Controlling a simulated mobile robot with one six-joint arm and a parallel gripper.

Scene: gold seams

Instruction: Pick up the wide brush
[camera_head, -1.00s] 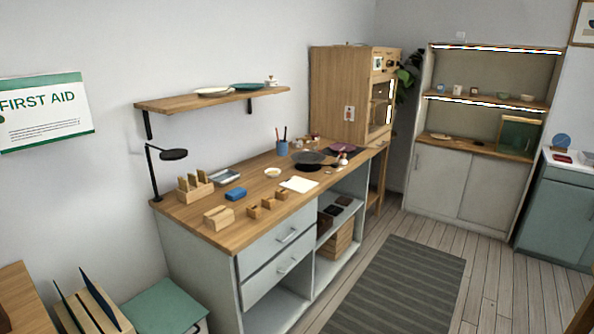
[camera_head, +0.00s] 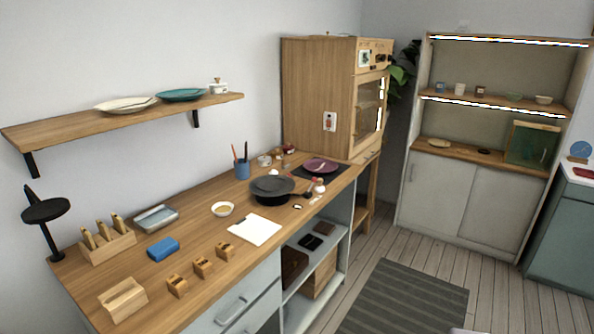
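A blue cup (camera_head: 242,171) stands on the wooden workbench (camera_head: 200,246) near the wall, with a red stick and a dark stick upright in it. They may be brushes, but they are too small to tell which, if either, is the wide one. A wooden holder (camera_head: 108,245) at the left of the bench has several upright wooden-handled tools in its slots; their lower ends are hidden. My gripper is not in view.
On the bench are a blue block (camera_head: 163,249), a metal tray (camera_head: 156,218), a small bowl (camera_head: 222,209), white paper (camera_head: 254,229), black pans (camera_head: 272,188) and small wooden blocks (camera_head: 203,267). A shelf (camera_head: 60,124) overhangs the back. Floor with a striped rug (camera_head: 405,298) lies clear at right.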

